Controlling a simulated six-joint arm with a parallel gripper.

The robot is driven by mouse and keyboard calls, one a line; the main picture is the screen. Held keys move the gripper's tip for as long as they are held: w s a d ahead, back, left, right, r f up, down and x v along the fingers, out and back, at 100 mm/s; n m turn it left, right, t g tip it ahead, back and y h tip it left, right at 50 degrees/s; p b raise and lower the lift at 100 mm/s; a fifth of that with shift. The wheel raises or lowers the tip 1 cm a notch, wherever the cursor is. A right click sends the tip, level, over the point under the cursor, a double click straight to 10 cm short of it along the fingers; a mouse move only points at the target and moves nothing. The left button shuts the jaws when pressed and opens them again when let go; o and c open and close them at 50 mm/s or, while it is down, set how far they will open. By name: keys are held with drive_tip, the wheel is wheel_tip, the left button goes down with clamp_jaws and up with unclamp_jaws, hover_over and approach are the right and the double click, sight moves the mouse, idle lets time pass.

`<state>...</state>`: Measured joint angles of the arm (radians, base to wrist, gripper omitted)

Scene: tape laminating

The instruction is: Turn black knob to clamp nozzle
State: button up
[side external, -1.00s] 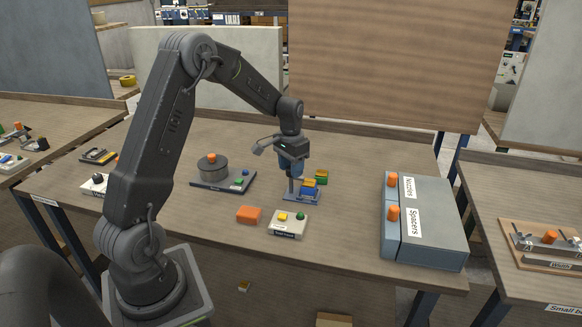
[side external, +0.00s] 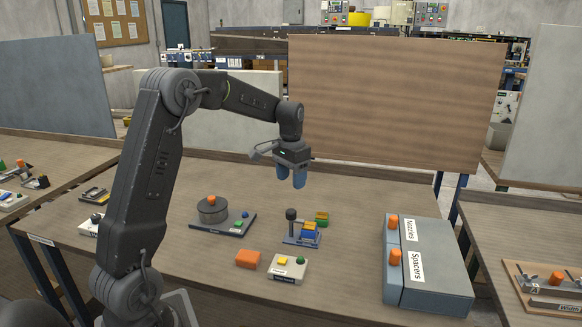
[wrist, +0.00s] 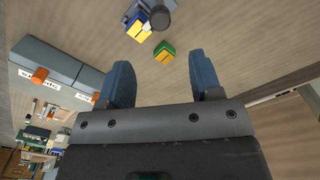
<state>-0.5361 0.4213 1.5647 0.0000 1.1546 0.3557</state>
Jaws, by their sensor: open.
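The black knob (side external: 291,215) tops an upright post on a small blue fixture (side external: 300,241). A blue and yellow block (side external: 309,232) sits on this fixture beside the post. The knob also shows at the top edge of the wrist view (wrist: 160,18). My gripper (side external: 291,182) has two blue fingers pointing down, apart and empty, above the fixture and clear of the knob. In the wrist view the fingers (wrist: 160,75) are spread with nothing between them. I cannot make out the nozzle.
A green and yellow block (side external: 321,219) stands behind the fixture. In front are an orange block (side external: 248,259) and a button box (side external: 287,268). A round grey pot (side external: 212,210) is on the left. Grey Nozzles and Spacers boxes (side external: 436,262) stand right. Bare table lies between.

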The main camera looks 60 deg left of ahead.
drive_tip(key=shift+r, duration=1.7)
drive_tip(key=s+d+r+m+t, duration=0.1)
drive_tip(key=s+d+r+t, duration=0.15)
drive_tip(key=s+d, duration=0.6)
drive_tip(key=s+d+r+t, duration=0.1)
drive_tip(key=s+d+r, duration=0.35)
drive_tip(key=d, duration=0.65)
drive_tip(key=s+d+f+m+t, duration=0.1)
drive_tip(key=s+d+f+t, duration=0.1)
drive_tip(key=s, duration=0.6)
drive_tip(key=d+f, duration=0.1)
drive_tip(key=d, duration=0.1)
drive_tip(key=shift+s+d+f, duration=0.35)
drive_tip(key=shift+s+d, duration=0.05)
